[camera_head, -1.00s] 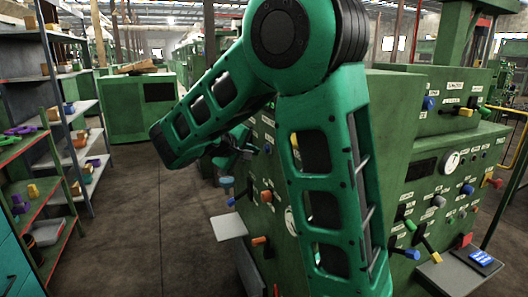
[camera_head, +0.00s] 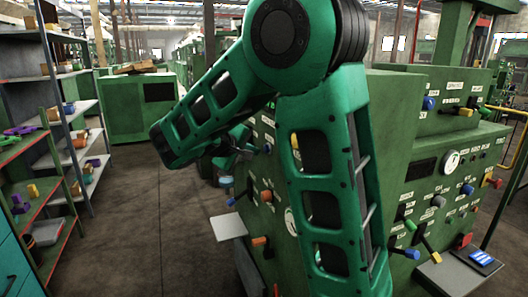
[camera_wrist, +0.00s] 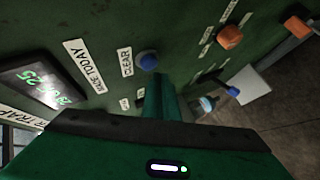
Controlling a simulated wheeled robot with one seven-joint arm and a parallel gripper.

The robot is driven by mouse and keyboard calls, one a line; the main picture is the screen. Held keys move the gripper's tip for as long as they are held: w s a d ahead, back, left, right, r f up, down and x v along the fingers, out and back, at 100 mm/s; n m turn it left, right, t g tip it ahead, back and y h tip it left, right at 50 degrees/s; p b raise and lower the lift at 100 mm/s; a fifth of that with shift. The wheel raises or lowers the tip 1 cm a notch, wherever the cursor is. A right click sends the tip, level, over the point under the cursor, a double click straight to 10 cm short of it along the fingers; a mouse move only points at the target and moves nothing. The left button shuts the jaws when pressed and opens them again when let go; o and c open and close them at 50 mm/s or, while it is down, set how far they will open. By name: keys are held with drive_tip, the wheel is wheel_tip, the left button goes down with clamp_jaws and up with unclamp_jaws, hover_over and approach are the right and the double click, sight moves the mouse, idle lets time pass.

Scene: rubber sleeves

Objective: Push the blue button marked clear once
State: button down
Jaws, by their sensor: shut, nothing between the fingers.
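The blue button (camera_wrist: 148,60) is a round knob on the green machine panel, beside a white label reading CLEAR (camera_wrist: 126,62), in the wrist view. My gripper (camera_wrist: 161,78) is shut and empty, its green fingers pointing at the panel. In the picture its tips lie just below and slightly right of the button; I cannot tell whether they touch it.
The green machine (camera_head: 400,110) carries several coloured knobs and levers. A tilted digital display (camera_wrist: 42,87) is at left. Shelves (camera_head: 88,108) stand across an open floor.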

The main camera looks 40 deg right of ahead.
drive_tip(key=shift+d, duration=0.1)
drive_tip(key=shift+d+r, duration=0.1)
drive_tip(key=shift+d, duration=0.2)
drive_tip(key=shift+s+d, duration=0.15)
drive_tip(key=shift+d, duration=0.2)
idle(0.7)
drive_tip(key=shift+a, duration=0.15)
drive_tip(key=shift+w+a, duration=0.2)
drive_tip(key=shift+a, duration=0.4)
drive_tip(key=a, duration=0.2)
drive_tip(key=w+a, duration=0.1)
drive_tip(key=a, duration=0.2)
drive_tip(key=shift+w, duration=0.2)
idle(0.3)
drive_tip(key=shift+d, duration=0.1)
idle(0.6)
